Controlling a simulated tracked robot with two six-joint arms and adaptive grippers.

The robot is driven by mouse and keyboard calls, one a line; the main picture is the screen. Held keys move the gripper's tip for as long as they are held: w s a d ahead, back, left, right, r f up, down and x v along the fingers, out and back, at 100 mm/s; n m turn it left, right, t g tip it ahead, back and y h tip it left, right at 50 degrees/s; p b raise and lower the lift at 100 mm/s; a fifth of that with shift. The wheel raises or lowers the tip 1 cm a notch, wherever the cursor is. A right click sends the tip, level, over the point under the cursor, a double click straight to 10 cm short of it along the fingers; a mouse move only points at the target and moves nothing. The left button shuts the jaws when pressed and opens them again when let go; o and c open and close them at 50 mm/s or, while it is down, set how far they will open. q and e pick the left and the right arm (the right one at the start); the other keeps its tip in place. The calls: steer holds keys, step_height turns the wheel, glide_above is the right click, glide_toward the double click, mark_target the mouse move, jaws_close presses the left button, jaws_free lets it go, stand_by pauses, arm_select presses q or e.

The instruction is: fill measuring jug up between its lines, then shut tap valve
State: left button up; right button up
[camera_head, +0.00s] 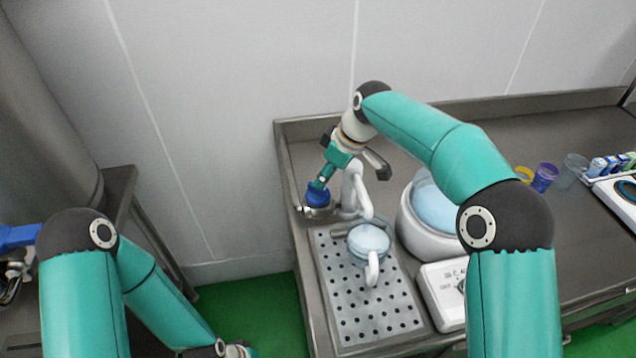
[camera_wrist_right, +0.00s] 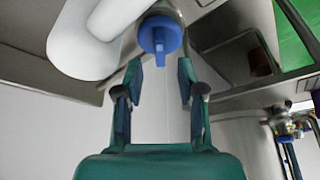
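The measuring jug (camera_head: 368,241) stands on the perforated drip tray (camera_head: 350,318), its handle (camera_head: 373,270) facing the front. Its inside looks pale blue; I cannot read its lines or level. The white tap spout (camera_head: 358,190) curves down above the jug; I cannot tell whether it flows. The blue tap knob (camera_head: 318,195) is at the tray's back left corner. My right gripper (camera_head: 325,181) points down at the knob. In the right wrist view its fingers (camera_wrist_right: 160,72) are open, with the knob (camera_wrist_right: 160,38) just beyond the tips.
A white round appliance with a pale blue lid (camera_head: 432,208) and a control box (camera_head: 445,297) stand right of the tray. Small cups (camera_head: 545,177) are farther right on the steel counter (camera_head: 575,215). A large steel tank (camera_head: 40,120) stands at the left. Green floor (camera_head: 255,320) separates the stations.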

mark_target(318, 192)
steer(key=shift+x, duration=2.2)
jaws_close()
steer(key=shift+a, duration=0.1)
